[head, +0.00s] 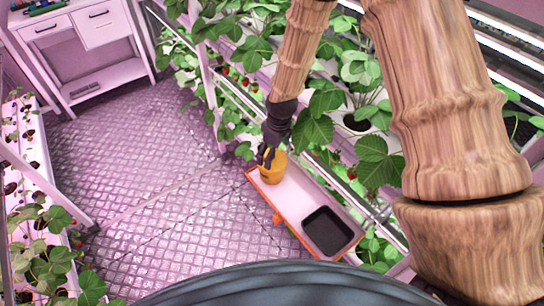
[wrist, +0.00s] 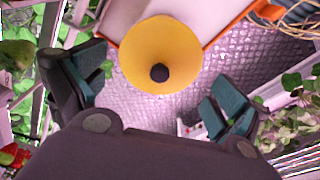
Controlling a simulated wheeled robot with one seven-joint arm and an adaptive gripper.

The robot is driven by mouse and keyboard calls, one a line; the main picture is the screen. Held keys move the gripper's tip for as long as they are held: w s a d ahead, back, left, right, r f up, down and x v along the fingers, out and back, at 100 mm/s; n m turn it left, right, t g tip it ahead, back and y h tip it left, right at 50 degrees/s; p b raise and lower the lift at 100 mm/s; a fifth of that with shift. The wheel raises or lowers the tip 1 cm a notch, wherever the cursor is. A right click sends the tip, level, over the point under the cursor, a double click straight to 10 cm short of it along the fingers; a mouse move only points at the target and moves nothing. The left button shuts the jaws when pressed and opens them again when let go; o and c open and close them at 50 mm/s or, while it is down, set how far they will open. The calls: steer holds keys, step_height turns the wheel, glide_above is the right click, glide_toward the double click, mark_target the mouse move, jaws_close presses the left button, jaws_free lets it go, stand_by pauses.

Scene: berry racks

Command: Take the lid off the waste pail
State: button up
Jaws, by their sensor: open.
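The waste pail (head: 271,174) is a small yellow-orange tub at the far left end of an orange-edged cart top in the head view.
A black tray (head: 327,231) sits at the cart top's (head: 288,196) near end. Strawberry racks with leaves stand close along the right, and another rack (head: 25,150) is at left. A white cabinet (head: 85,40) stands at the back left. The tiled floor (head: 150,200) between is clear.

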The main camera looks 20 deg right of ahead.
steer(key=shift+f, duration=0.95)
steer(key=c, duration=1.6)
steer(key=shift+s, duration=0.1)
